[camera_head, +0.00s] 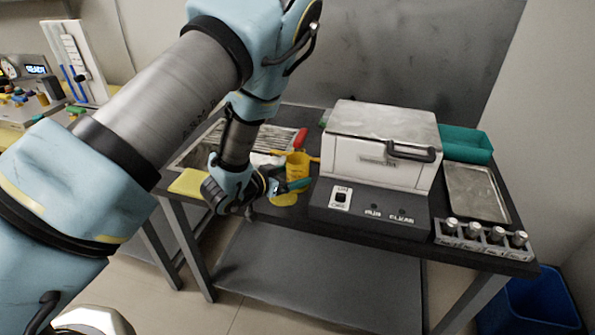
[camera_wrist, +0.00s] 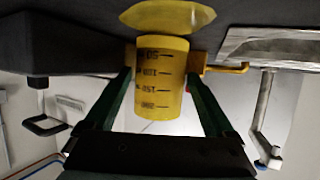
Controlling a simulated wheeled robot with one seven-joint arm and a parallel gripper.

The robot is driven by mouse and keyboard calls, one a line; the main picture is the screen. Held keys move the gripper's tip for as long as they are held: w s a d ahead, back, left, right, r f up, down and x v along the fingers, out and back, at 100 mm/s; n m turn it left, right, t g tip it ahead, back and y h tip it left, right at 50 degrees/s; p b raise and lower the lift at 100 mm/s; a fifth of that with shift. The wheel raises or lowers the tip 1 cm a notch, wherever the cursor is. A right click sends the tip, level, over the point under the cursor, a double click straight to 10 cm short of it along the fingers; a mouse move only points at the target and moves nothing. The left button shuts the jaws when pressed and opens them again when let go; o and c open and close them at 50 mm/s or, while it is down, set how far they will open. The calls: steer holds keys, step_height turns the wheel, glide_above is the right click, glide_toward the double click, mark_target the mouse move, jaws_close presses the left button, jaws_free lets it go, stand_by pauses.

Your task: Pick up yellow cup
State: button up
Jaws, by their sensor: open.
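In the wrist view the yellow cup (camera_wrist: 160,95) shows printed black graduation marks, upside down in the picture. My gripper (camera_head: 293,186) is at the cup in the head view, its lower part partly covered by a finger. In the wrist view the two green fingers of my gripper (camera_wrist: 160,78) are apart, one on each side of the cup. Whether either finger touches it is hard to tell.
The white lidded machine (camera_head: 380,150) on a dark control base stands close to the right. A red-handled object (camera_head: 300,138) and a metal rack (camera_head: 250,138) are behind. A vial holder (camera_head: 482,240) stands far right.

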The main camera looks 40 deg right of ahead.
mark_target(298, 163)
steer(key=shift+x, duration=1.35)
steer(key=shift+c, duration=0.3)
steer(key=c, duration=1.2)
steer(key=shift+r, duration=0.1)
steer(key=shift+c, duration=0.3)
steer(key=shift+r, duration=0.2)
